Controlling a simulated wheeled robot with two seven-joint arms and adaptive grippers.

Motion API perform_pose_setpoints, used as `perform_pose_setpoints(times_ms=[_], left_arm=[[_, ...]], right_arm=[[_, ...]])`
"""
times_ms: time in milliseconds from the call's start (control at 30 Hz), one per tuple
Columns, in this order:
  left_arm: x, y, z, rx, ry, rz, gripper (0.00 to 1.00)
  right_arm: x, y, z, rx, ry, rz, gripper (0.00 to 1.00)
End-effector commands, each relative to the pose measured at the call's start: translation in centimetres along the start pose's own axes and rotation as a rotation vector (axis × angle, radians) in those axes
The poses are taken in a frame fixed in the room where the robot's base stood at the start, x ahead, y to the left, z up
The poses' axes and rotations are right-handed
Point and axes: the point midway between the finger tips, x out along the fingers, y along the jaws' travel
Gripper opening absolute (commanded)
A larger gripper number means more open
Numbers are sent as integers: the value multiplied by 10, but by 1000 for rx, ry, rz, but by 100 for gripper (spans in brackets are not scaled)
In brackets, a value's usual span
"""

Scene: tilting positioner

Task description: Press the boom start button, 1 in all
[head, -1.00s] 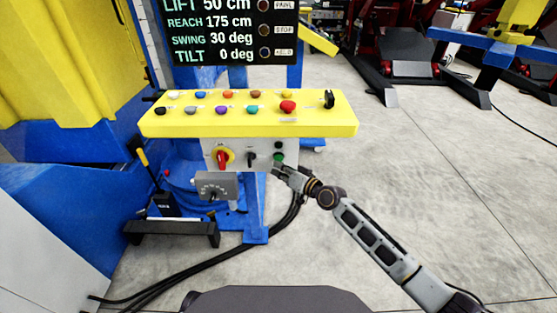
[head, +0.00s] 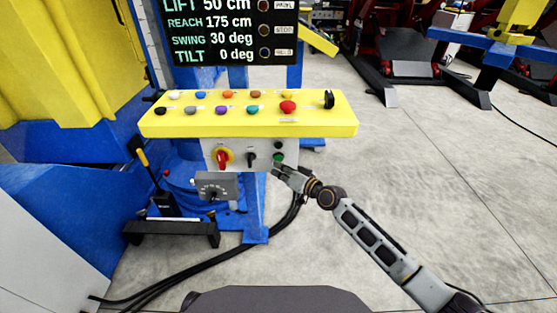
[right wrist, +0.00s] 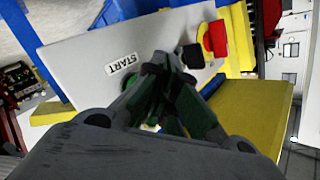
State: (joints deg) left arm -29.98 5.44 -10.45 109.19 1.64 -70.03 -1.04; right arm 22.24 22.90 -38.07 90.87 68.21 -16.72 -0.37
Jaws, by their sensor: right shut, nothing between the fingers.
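The green start button (head: 279,157) is on the right part of the white panel under the yellow console. A small dark round part sits just above it. My right gripper (head: 276,170) is shut and empty, its tips just below the green button in the head view. My left gripper is not in view.
The yellow console (head: 330,115) carries several coloured knobs and a red button (head: 288,106). A grey dial box (head: 215,186) is lower left.

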Motion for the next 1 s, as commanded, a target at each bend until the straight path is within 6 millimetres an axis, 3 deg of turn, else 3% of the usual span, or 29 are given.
perform_pose_setpoints(times_ms=[1000], left_arm=[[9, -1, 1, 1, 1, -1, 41]], right_arm=[[6, 5, -5, 0, 0, 0, 0]])
